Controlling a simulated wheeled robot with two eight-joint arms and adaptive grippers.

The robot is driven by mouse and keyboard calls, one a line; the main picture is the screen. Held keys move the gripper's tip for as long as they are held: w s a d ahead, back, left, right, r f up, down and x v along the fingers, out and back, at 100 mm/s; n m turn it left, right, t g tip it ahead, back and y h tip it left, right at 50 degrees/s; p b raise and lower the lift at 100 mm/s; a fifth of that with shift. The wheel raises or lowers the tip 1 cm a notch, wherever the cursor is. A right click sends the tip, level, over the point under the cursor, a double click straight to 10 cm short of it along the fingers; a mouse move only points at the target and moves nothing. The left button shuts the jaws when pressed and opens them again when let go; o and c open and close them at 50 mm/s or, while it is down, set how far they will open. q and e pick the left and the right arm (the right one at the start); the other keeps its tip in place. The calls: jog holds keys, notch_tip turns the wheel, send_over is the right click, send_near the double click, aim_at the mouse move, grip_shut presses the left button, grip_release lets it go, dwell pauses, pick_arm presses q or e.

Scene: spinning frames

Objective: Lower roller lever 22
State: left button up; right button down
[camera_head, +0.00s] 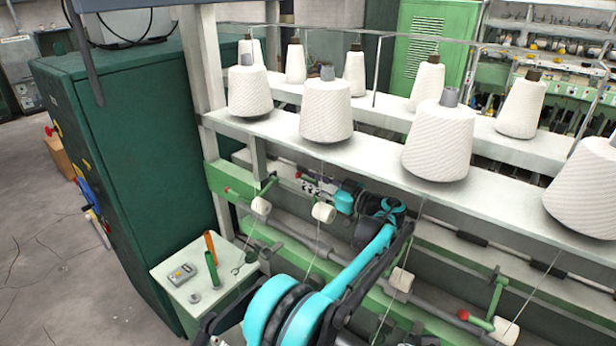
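My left arm reaches in from the bottom centre and bends at a teal elbow toward the spinning frame. My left gripper (312,184) is small and dark, near a red-tipped part on the machine's green rail, above a white roller (323,212). I cannot tell whether its fingers are open or touching the lever. Another green lever (268,186) with a white roller (260,206) stands to its left. No lever number is legible. My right gripper is not in view.
White yarn cones (326,108) stand on a white shelf (380,150) above the arm, with threads running down. A small table (172,268) at lower left holds a grey device (182,274) and upright tools (211,262). A dark green cabinet (140,150) stands at left.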

pick_arm(q)
jog(key=shift+w+a, duration=0.4)
jog(key=shift+a, duration=0.15)
jog(key=shift+s+r, duration=0.15)
jog(key=shift+s, duration=0.15)
jog(key=shift+w, duration=0.2)
grip_shut()
jog(key=shift+s, duration=0.1)
jog(key=s+a+f+n+b, duration=0.3)
jog(key=s+f+n+b, duration=0.1)
jog(key=f+b, duration=0.2)
jog(key=shift+s+f+b, duration=0.25)
jog(key=shift+s+b, duration=0.1)
jog(key=shift+b, duration=0.3)
jog(key=shift+a, duration=0.1)
